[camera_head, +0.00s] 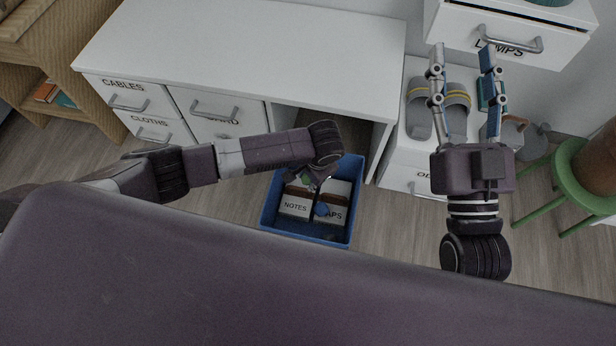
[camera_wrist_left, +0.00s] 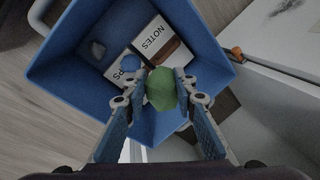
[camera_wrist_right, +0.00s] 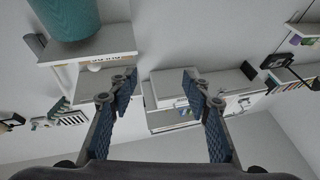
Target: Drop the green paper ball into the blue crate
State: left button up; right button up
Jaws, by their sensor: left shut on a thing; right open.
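The green paper ball (camera_wrist_left: 161,88) is between the fingertips of my left gripper (camera_wrist_left: 160,92), which is shut on it. The blue crate (camera_head: 268,208) stands on the floor in front of the white desk. In the left wrist view the ball shows in front of the crate (camera_wrist_left: 72,50); in the head view my left gripper (camera_head: 314,184) is over the crate and the ball is mostly hidden by my wrist. My right gripper (camera_head: 463,55) is open and empty, raised in front of the drawers at the right; it also shows open in the right wrist view (camera_wrist_right: 160,85).
Boxes marked NOTES (camera_head: 295,208) and a second label lie inside the crate with small blue and grey items. The white desk (camera_head: 245,45) stands behind. Grey slippers (camera_head: 418,118) lie on a low cabinet at right. A green stool (camera_head: 565,185) stands further right.

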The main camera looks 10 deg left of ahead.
pick_arm(q)
jog(key=shift+f+b, duration=0.3)
jog(key=shift+b, duration=0.05)
pick_arm(e)
jog(key=shift+s+r+t, duration=0.55)
jog(key=shift+r, duration=0.4)
jog(key=shift+s+r+t, duration=0.55)
jog(key=shift+r, duration=0.35)
pick_arm(q)
jog(key=o, duration=0.9)
jog(key=shift+r, duration=0.1)
jog(key=v, duration=1.2)
